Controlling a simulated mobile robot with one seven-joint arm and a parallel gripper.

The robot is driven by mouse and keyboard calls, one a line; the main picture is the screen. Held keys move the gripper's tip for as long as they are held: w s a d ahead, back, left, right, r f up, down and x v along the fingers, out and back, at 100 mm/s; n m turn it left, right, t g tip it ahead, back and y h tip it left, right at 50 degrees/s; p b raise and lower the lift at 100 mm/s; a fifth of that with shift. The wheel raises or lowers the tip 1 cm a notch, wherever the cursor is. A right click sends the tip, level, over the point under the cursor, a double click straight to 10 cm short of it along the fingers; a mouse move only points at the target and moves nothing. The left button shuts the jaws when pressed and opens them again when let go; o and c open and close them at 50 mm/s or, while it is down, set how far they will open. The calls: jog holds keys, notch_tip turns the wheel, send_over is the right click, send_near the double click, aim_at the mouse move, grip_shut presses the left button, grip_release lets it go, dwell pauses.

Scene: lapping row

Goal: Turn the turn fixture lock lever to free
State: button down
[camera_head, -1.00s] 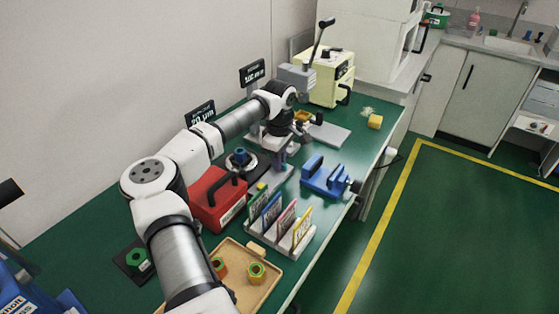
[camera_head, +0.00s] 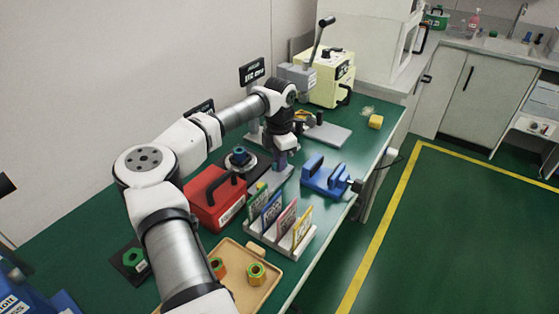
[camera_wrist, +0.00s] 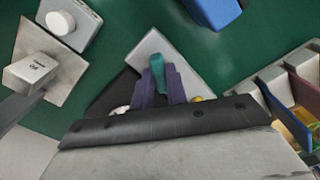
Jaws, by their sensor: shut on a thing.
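My gripper (camera_wrist: 162,88) shows at the bottom of the wrist view, its purple fingers on both sides of a teal lever (camera_wrist: 157,66). They are shut on the lever. The lever stands over a grey plate (camera_wrist: 150,43), beside a dark piece (camera_wrist: 113,93). In the head view my gripper (camera_head: 280,162) points down at the middle of the bench, over the grey plate (camera_head: 279,182). The lever is hidden there by the fingers. No free or locked marking can be read, so I cannot tell the lever's angle against it.
A red case (camera_head: 214,204) and a card rack (camera_head: 281,232) stand close to my gripper. A blue vise (camera_head: 326,178) is to its right. A wooden tray (camera_head: 238,250) lies in front. A grey hand press (camera_head: 298,76) and a cream machine (camera_head: 331,82) stand behind.

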jog(key=n, duration=0.5)
jog(key=shift+n+b, duration=0.35)
jog(key=shift+n, duration=0.05)
jog(key=shift+a, duration=0.1)
dwell(0.3)
jog(key=c, duration=1.4)
grip_release()
notch_tip(320, 180, up, 14)
jog(key=b, duration=0.1)
